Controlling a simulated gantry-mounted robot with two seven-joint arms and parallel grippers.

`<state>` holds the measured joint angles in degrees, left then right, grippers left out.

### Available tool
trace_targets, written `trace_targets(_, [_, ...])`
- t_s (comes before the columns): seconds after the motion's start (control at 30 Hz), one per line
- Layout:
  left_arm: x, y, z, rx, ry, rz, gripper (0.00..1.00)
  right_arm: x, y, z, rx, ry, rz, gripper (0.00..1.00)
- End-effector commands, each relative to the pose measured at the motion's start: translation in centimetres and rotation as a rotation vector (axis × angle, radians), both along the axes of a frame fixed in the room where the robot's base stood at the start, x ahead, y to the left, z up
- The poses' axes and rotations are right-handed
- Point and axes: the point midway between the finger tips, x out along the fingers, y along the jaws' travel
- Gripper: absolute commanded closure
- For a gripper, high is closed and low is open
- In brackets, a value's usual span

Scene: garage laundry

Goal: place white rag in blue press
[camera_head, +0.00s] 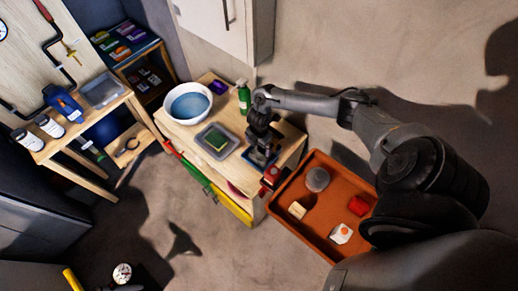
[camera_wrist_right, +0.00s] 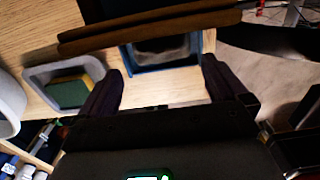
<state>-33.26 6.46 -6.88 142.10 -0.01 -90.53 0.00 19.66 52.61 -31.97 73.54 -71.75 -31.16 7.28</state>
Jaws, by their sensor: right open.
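The blue press (camera_head: 250,161) is on the wooden bench top, near its right end. In the right wrist view the blue press (camera_wrist_right: 130,62) shows as a blue frame with a dark inside. A pale greyish patch (camera_wrist_right: 165,50) lies within it, which may be the white rag; I cannot tell for sure. My right gripper (camera_head: 262,150) is over the press, pointing down, and hides much of it in the head view. In the wrist view the right gripper (camera_wrist_right: 164,82) has its fingers wide apart with nothing between them. My left gripper is not in view.
A grey tray (camera_head: 231,136) with a green-and-yellow sponge, a white basin (camera_head: 187,103) of water and a green bottle (camera_head: 243,95) stand on the bench. An orange tray (camera_head: 290,222) with several small items is at the right. Brown bars (camera_wrist_right: 150,30) cross the wrist view.

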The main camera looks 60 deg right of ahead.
Motion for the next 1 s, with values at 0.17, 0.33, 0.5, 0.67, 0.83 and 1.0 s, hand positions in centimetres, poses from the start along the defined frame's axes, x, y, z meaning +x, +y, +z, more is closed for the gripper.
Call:
trace_targets(0.17, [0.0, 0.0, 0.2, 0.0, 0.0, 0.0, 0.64, 0.1, 0.0, 3.4, -0.001, -0.003, 0.002, 0.01])
trace_targets(0.33, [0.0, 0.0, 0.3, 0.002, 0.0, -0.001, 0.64, 0.0, 0.0, 5.6, 0.0, -0.001, 0.001, 0.01])
trace_targets(0.5, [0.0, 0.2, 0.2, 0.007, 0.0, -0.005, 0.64, 0.0, 0.0, 6.8, 0.0, 0.0, 0.0, 0.01])
trace_targets(0.67, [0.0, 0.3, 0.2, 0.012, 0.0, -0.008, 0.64, 0.0, 0.0, 7.1, 0.001, 0.0, 0.0, 0.01])
trace_targets(0.83, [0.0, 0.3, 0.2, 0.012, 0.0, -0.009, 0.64, 0.0, 0.0, 7.1, 0.001, 0.0, -0.001, 0.01])
trace_targets(1.0, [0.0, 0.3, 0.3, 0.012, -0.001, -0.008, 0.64, 0.0, 0.1, 7.1, 0.001, 0.0, 0.0, 0.01])
